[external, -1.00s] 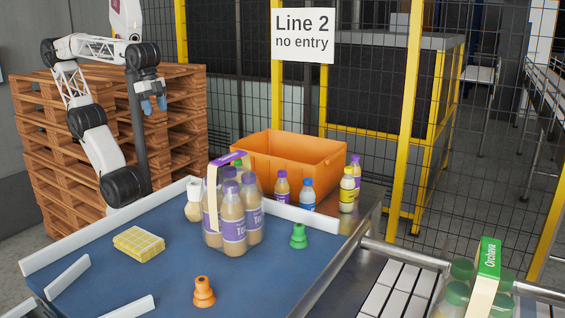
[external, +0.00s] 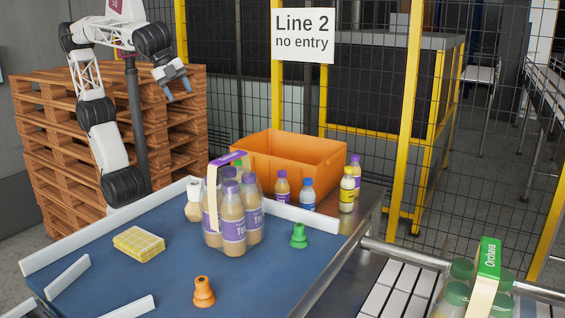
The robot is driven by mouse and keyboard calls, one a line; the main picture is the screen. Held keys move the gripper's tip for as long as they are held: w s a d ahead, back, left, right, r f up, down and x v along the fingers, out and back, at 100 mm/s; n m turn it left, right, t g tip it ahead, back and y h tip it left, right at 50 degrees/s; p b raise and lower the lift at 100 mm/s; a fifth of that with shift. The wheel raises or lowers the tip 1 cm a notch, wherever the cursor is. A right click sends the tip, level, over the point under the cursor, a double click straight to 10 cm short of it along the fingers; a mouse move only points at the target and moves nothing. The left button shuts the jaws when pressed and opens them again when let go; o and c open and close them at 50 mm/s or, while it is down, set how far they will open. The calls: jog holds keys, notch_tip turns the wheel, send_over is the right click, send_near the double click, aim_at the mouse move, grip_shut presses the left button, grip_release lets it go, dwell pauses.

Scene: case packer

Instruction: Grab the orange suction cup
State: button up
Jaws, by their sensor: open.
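The orange suction cup (external: 203,292) stands upright on the blue conveyor surface (external: 135,285), near the front in the external view. Nothing touches it. My gripper (external: 177,88) is open and empty, high up at the back left, in front of the pallet stack and far from the orange cup. A green suction cup (external: 299,236) stands farther back and to the right of the orange one, near the surface's right edge.
A pack of purple-labelled bottles (external: 233,215) stands between my arm and the orange cup. A yellow sponge-like block (external: 139,243) lies to the left. An orange crate (external: 290,155) and loose bottles stand behind. White rails (external: 68,277) edge the blue surface.

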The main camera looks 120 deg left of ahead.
jog(key=w+d+r+m+t+y, duration=0.1)
jog(key=w+d+m, duration=0.2)
jog(key=w, duration=0.4)
jog(key=w+d+r+m+t+y, duration=0.1)
jog(key=w+d+m, duration=0.25)
jog(key=w, duration=0.35)
jog(key=m+t+h, duration=0.3)
jog(key=m+t, duration=0.4)
jog(key=m, duration=1.4)
send_over(198, 278)
jog(key=s, duration=0.5)
notch_tip(198, 278, down, 5)
jog(key=f, duration=1.8)
jog(key=shift+w+d, duration=0.1)
jog(key=shift+d, duration=0.25)
jog(key=shift+f, duration=0.15)
jog(key=shift+w+a+f+y, duration=0.15)
jog(key=shift+w+f, duration=0.1)
jog(key=shift+w, duration=0.35)
jog(key=shift+w+a+f+y, duration=0.1)
jog(key=shift+w+f+y, duration=0.1)
jog(key=shift+w, duration=0.35)
